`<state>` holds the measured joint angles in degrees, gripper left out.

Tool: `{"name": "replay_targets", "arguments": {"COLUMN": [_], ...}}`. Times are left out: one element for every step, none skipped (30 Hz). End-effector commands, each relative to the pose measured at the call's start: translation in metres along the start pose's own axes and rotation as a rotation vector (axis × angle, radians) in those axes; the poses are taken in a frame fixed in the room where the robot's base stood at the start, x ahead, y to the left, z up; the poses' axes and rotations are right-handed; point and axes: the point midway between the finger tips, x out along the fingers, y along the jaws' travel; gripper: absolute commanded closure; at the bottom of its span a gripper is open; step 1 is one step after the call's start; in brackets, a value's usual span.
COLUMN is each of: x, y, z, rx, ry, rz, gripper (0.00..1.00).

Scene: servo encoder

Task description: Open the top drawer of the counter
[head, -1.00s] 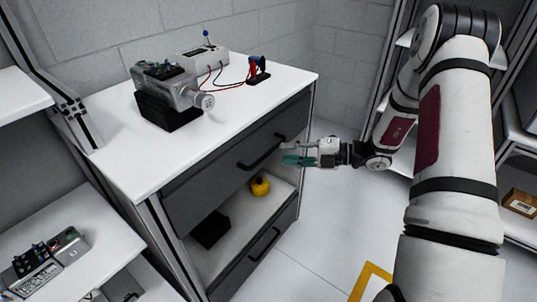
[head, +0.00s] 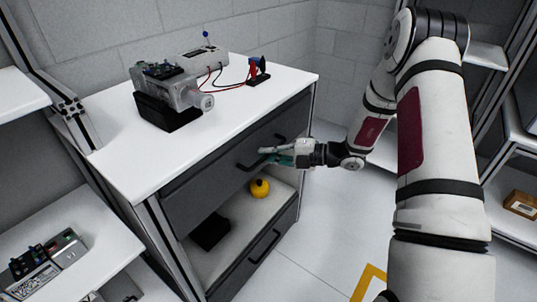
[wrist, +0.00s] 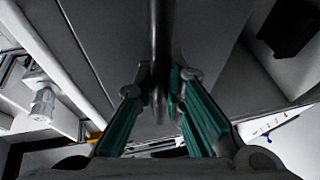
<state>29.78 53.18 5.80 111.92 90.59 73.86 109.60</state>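The counter (head: 135,180) has a white top and a dark grey top drawer (head: 195,190) with a black bar handle (head: 246,167). The top drawer's front looks flush with the counter, so it appears closed. My gripper (head: 267,156) is at the handle, in front of the drawer face. In the wrist view, the handle bar (wrist: 161,50) runs between the two teal-padded fingers of my gripper (wrist: 160,88). The fingers are apart, one on each side of the bar. The right finger is very close to the bar; I cannot tell whether it touches.
Below the top drawer is an open shelf with a yellow round object (head: 260,188) and a black box (head: 211,231). A lower drawer (head: 255,255) is under it. A servo device (head: 172,92) stands on the counter top. Floor right of the counter is clear.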

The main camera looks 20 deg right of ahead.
Motion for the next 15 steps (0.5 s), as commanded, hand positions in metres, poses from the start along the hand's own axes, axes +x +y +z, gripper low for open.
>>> {"name": "replay_targets", "arguments": {"x": [0.000,0.000,0.000,0.000,0.000,-0.001,-0.001,-0.002,-0.004,-0.006,-0.008,-0.013,-0.016,-0.020,-0.026], "y": [0.000,0.000,0.000,0.000,0.000,0.000,0.000,0.000,-0.001,-0.001,-0.001,-0.002,-0.003,-0.004,-0.005], "z": [0.000,0.000,0.000,0.000,0.000,0.000,-0.001,-0.001,-0.002,-0.002,-0.003,-0.005,-0.006,-0.008,-0.011], "rx": [0.001,0.001,0.001,0.001,0.001,0.002,0.002,0.002,0.002,0.003,0.003,0.005,0.006,0.007,0.007], "ry": [0.000,0.000,0.000,0.000,0.000,0.000,0.000,0.000,-0.001,-0.001,-0.001,-0.001,-0.002,-0.002,-0.003], "rz": [0.000,0.000,0.000,0.000,0.000,0.000,0.000,0.000,0.000,0.000,0.000,0.000,0.000,0.000,0.000], "gripper": [1.00,1.00,1.00,1.00,1.00,1.00,1.00,1.00,1.00,1.00,1.00,1.00,1.00,1.00,1.00]}}
